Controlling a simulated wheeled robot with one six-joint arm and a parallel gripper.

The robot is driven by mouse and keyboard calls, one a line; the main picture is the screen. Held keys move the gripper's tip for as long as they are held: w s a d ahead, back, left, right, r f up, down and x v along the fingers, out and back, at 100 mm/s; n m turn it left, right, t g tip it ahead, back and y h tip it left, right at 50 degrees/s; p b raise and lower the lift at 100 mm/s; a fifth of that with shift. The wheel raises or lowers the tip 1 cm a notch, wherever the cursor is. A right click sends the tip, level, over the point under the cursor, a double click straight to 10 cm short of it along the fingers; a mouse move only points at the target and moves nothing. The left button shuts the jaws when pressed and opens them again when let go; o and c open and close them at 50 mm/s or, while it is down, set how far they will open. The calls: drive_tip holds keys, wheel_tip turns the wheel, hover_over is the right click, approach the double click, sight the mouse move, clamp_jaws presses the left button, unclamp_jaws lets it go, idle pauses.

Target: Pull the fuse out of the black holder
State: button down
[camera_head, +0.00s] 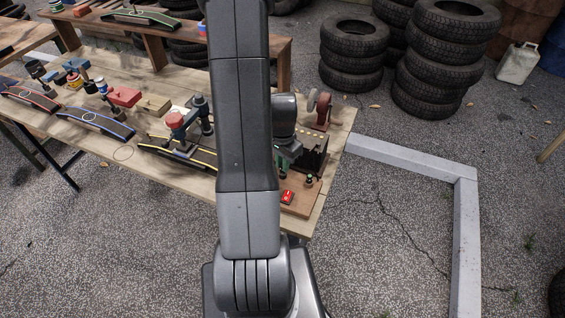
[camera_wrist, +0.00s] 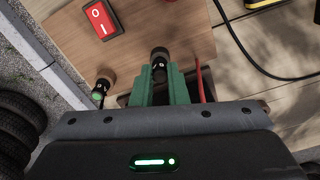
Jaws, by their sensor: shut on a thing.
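In the wrist view my gripper (camera_wrist: 160,75) has its two green fingers close together on a small black, round-capped piece (camera_wrist: 160,54), which I take to be the fuse. It stands over a wooden board (camera_wrist: 190,25). The fingers and gripper body hide its lower part and the black holder, so I cannot tell how far the fuse sits in it. A second small black-capped piece with a green ring (camera_wrist: 101,90) stands to the left, apart from the fingers. In the head view my arm hides most of the gripper.
A red rocker switch (camera_wrist: 105,20) is on the board near the fingers; it also shows in the head view (camera_head: 287,196). A red wire (camera_wrist: 200,82) rises right of the fingers. A black cable (camera_wrist: 250,62) lies farther right. Several strips and tools crowd the table (camera_head: 190,70).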

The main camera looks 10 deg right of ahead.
drive_tip(key=shift+r+p, duration=0.7)
drive_tip(key=shift+r, duration=0.6)
